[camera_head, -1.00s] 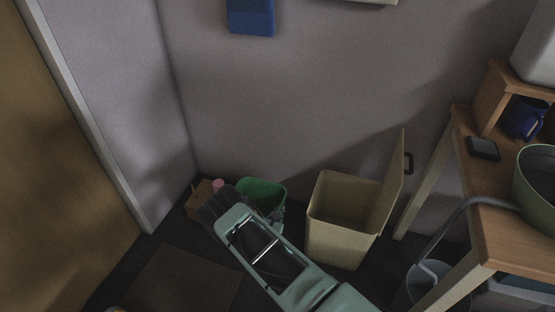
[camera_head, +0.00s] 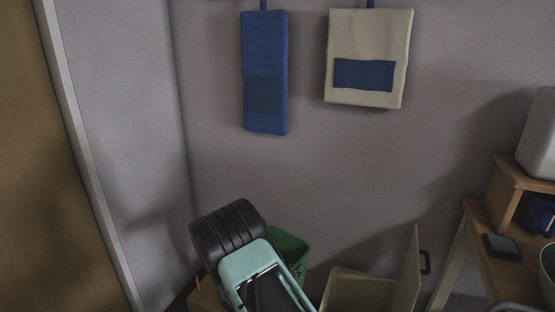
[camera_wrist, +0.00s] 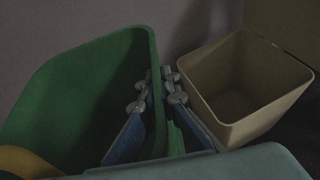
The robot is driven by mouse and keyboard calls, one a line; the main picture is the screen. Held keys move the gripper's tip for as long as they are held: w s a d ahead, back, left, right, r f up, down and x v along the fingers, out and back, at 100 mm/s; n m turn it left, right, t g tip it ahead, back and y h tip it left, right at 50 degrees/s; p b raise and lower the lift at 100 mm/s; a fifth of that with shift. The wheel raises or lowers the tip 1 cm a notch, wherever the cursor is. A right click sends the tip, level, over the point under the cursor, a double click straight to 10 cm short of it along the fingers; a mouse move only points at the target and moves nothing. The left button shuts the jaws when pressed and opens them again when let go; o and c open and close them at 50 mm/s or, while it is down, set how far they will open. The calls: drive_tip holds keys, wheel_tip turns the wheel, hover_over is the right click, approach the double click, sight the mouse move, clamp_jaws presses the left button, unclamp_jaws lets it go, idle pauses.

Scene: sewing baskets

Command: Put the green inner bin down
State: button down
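The green inner bin (camera_head: 291,247) is partly hidden behind my arm in the head view. In the wrist view the green inner bin (camera_wrist: 85,85) fills the left side, open side up and tilted in the picture. My gripper (camera_wrist: 159,85) straddles its right wall near the rim, one finger inside and one outside, and looks shut on it. In the head view my arm hides the fingers. The bin looks held up off the floor; its base is hidden.
A wooden table (camera_head: 500,255) is farther right. A brown box (camera_head: 205,298) sits low at the left, partly hidden. Blue and cream hangings are on the wall.

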drive_tip(key=s+d+r+m+g+h, duration=0.15)
drive_tip(key=s+d+r, duration=0.25)
drive_tip(key=s+r, duration=0.45)
drive_tip(key=s+d+r+m+g+h, duration=0.15)
drive_tip(key=s+d+r, duration=0.35)
drive_tip(key=r, duration=0.7)
wheel_tip(320, 180, up, 27)
drive_tip(key=a+p, duration=0.1)
drive_tip(key=p, duration=3.3)
drive_tip(key=shift+s+a+r+t, duration=0.2)
drive_tip(key=shift+s+t, duration=0.1)
drive_tip(key=shift+s, duration=0.1)
drive_tip(key=shift+d, duration=0.1)
